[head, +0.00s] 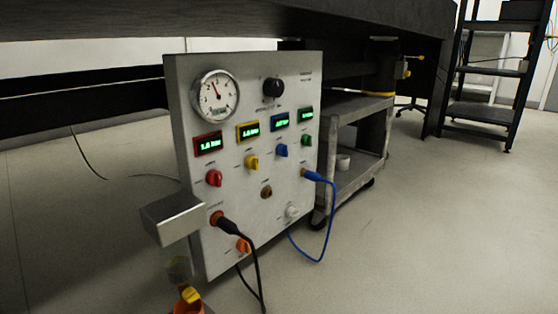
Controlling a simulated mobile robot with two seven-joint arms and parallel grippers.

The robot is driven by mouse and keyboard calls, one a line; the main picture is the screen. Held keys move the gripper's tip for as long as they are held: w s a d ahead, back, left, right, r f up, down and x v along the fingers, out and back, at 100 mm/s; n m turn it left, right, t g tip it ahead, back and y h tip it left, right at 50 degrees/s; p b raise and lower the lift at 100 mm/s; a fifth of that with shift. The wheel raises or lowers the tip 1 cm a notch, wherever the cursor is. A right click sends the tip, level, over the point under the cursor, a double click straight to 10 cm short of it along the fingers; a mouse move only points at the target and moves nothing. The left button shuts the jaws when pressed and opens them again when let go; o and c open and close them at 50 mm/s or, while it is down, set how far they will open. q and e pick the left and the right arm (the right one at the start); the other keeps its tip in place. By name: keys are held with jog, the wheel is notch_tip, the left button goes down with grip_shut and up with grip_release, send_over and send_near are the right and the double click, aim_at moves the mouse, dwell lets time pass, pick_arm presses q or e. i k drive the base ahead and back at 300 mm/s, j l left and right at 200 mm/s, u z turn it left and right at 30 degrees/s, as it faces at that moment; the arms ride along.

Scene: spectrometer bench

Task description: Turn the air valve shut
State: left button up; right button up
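A grey control panel (250,190) stands tilted in the picture under the bench. It carries a red valve knob (214,178), a yellow one (252,162), a blue one (281,151) and a green one (306,140). Each sits below a lit display in a frame of its own colour. An orange knob (243,245) is low on the panel and a white knob (292,212) is at lower right. The labels are too small to read, so I cannot tell which knob is the air valve. Neither gripper can be made out in the head view.
A round gauge (215,96) and a black knob (273,88) are at the panel's top. A black cable (256,262) and a blue cable (333,210) hang from it. A grey block (172,217) juts out at its left.

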aim_at(242, 245)
jog(key=i+l+u, duration=0.1)
jog(key=i+u, duration=0.15)
jog(key=u, duration=0.2)
jog(key=i+l+u, duration=0.15)
jog(key=u, duration=0.3)
jog(key=i+l+u, duration=0.25)
jog(key=u, duration=0.2)
